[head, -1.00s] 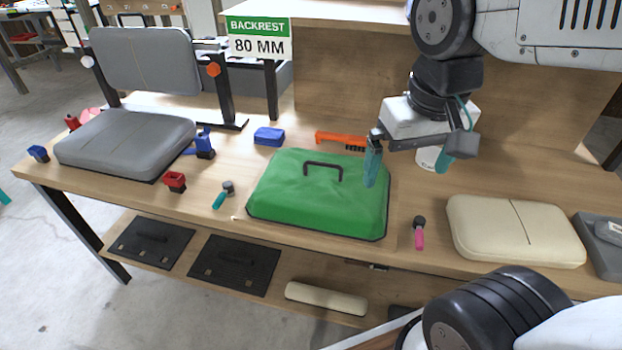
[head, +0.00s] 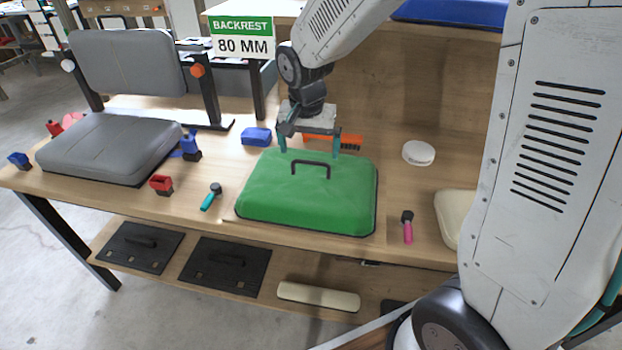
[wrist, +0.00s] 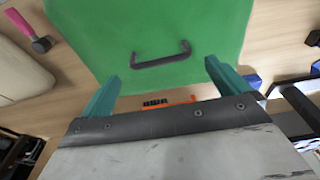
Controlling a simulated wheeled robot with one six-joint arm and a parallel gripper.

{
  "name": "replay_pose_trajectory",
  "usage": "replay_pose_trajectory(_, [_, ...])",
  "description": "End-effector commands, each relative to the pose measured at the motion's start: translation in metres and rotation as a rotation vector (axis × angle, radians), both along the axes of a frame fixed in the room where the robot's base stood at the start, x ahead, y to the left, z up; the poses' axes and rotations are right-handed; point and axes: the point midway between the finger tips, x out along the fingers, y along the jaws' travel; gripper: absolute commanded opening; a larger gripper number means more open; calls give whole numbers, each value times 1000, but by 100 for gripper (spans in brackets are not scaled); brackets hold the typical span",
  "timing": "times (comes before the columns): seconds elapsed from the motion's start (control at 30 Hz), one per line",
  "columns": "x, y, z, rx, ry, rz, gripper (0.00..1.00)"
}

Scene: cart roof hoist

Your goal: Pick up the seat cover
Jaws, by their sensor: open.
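The green seat cover (head: 290,200) lies on the workbench, with a black handle (head: 311,164) arched up from its top. It also shows in the wrist view (wrist: 200,30), where its handle (wrist: 160,58) lies ahead of the fingertips and between their lines. My gripper (head: 309,153) is open and empty, its teal fingers pointing down above the back part of the cover. In the wrist view my gripper (wrist: 158,78) has its two fingers spread wide, apart from the handle.
A grey seat (head: 110,146) with an upright backrest stands at the left. An orange brush (head: 350,141) lies behind the cover. A blue block (head: 256,136), a teal-handled tool (head: 211,197) and a pink-handled tool (head: 407,228) lie around it. A cream cushion (head: 447,215) is partly hidden by my arm.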

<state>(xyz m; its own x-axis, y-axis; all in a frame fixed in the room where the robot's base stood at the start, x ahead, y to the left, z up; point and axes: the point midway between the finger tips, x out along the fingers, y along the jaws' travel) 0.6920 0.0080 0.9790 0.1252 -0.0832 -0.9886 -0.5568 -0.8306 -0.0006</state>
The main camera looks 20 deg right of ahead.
Motion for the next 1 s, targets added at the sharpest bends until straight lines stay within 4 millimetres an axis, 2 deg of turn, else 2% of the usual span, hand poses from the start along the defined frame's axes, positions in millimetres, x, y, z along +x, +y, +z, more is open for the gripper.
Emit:
replay_pose_trajectory(0.43, [8,-7,-59,0,5,1,100])
replay_pose_trajectory(0.57, [9,-8,-66,0,1,1,100])
replay_pose_trajectory(0.77, [9,-8,-66,0,1,2,100])
replay_pose_trajectory(0.8, [9,-8,-66,0,1,2,89])
replay_pose_trajectory(0.9, [9,-8,-66,0,1,2,66])
replay_pose_trajectory(1.0, [9,-8,-66,0,0,2,66])
